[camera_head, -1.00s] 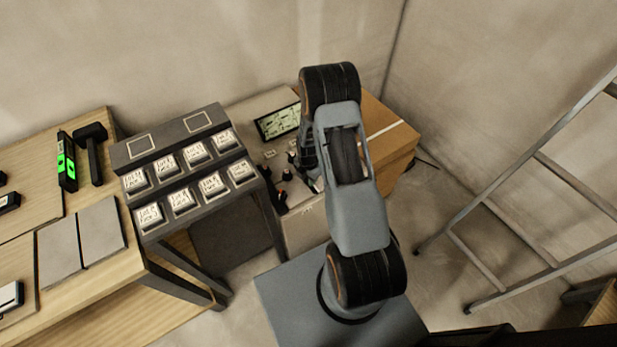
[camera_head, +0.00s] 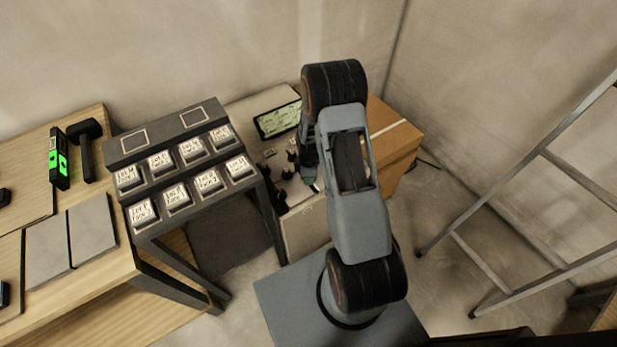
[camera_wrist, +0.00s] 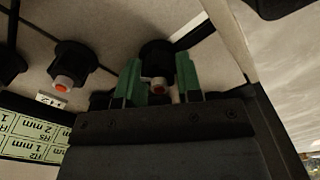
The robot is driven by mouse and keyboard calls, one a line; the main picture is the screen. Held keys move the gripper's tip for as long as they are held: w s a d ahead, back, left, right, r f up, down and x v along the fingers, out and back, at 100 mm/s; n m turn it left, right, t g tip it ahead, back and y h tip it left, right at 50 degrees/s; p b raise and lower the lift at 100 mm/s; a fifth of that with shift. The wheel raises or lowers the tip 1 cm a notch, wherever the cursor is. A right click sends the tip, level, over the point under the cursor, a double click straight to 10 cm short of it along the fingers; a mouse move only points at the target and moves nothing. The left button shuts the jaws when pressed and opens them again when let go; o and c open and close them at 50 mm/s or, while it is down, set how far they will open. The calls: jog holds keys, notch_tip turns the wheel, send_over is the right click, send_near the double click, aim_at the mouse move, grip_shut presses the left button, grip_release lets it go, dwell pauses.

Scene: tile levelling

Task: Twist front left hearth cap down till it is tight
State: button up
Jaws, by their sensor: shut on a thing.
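In the wrist view, my gripper (camera_wrist: 158,84) has its two green fingertips on either side of a black cap (camera_wrist: 157,51) with a pale, orange-tipped stem. It is shut on this cap. I cannot tell from the view whether the cap is tight or whether it is the front left one. Another black cap (camera_wrist: 72,58) with an orange-tipped stem stands apart to the left on the pale hearth surface (camera_wrist: 112,22). In the head view, the pale hearth (camera_head: 305,232) is partly hidden by my arm, and so is the held cap.
A green-and-white chart marked in mm (camera_wrist: 35,138) lies beside the caps. A cardboard box (camera_head: 400,140) stands right of the hearth. A dark rack of labelled boxes (camera_head: 180,165) stands left. A metal ladder (camera_head: 500,205) leans at right, with bare floor before it.

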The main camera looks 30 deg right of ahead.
jog(key=m+b, duration=0.1)
jog(key=m, duration=0.3)
jog(key=shift+m, duration=0.3)
jog(key=m+b, duration=0.1)
jog(key=m, duration=0.4)
jog(key=shift+d, duration=0.1)
jog(key=m+b, duration=0.1)
jog(key=m, duration=0.8)
jog(key=shift+m, duration=0.3)
jog(key=m+b, duration=0.1)
jog(key=m, duration=0.3)
jog(key=shift+d, duration=0.1)
jog(key=m, duration=0.9)
jog(key=shift+s+m, duration=0.1)
jog(key=shift+m, duration=0.2)
jog(key=shift+m+b, duration=0.35)
jog(key=shift+m, duration=1.85)
